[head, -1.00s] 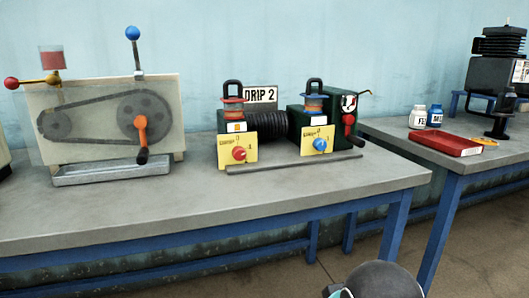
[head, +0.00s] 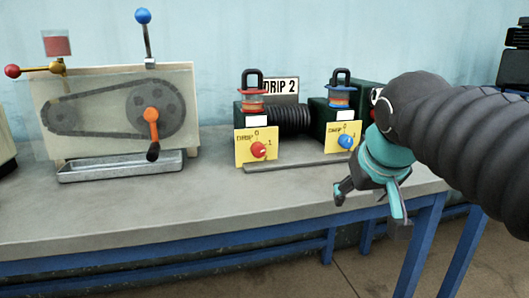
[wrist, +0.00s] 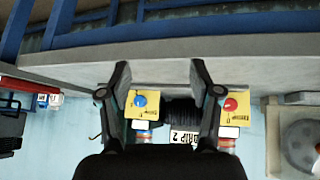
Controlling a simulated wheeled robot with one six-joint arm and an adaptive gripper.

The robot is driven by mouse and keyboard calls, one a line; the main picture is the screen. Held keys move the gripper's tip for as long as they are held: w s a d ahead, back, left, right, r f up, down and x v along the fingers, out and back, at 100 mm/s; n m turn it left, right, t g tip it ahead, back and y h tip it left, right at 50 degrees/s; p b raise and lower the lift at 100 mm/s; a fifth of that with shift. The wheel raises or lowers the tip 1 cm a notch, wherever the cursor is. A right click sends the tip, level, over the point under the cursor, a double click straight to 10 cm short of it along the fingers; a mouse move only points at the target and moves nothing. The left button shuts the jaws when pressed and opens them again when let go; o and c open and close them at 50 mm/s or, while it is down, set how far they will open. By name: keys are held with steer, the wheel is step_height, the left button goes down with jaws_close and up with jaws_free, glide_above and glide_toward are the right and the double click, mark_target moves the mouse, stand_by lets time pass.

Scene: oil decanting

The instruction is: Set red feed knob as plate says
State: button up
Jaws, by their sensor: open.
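The red feed knob (head: 258,150) sits on a yellow panel (head: 244,157) marked with a 0 and a 1; its exact setting is too small to read. It also shows in the upside-down wrist view (wrist: 231,104). The plate (head: 284,88) behind it reads "DRIP 2". A blue knob (head: 346,142) sits on a second yellow panel to the right. My gripper (head: 369,207) is open and empty, in front of the bench and right of the red knob, touching neither knob. In the wrist view, the red knob lies just outside the right finger.
A metal bar (head: 300,164) lies on the bench (head: 200,210) in front of the panels. A belt-and-pulley unit with an orange crank (head: 151,125) and a metal tray (head: 120,168) stands at left. The bench front is clear.

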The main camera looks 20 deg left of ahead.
steer(key=w+a+r+n+y, duration=0.15)
steer(key=w+a+r, duration=0.3)
steer(key=a, duration=0.45)
steer(key=n+t, duration=0.1)
steer(key=n, duration=0.1)
glide_toward(259, 150)
steer(key=shift+m+y, duration=0.25)
steer(key=shift+y, duration=0.1)
steer(key=x, duration=0.4)
steer(key=b+x, duration=0.1)
steer(key=x, duration=0.4)
steer(key=shift+w+d+f+b, duration=0.15)
steer(key=shift+d+f+b, duration=0.05)
steer(key=shift+b, duration=0.1)
steer(key=c, duration=1.1)
steer(key=shift+c, duration=0.2)
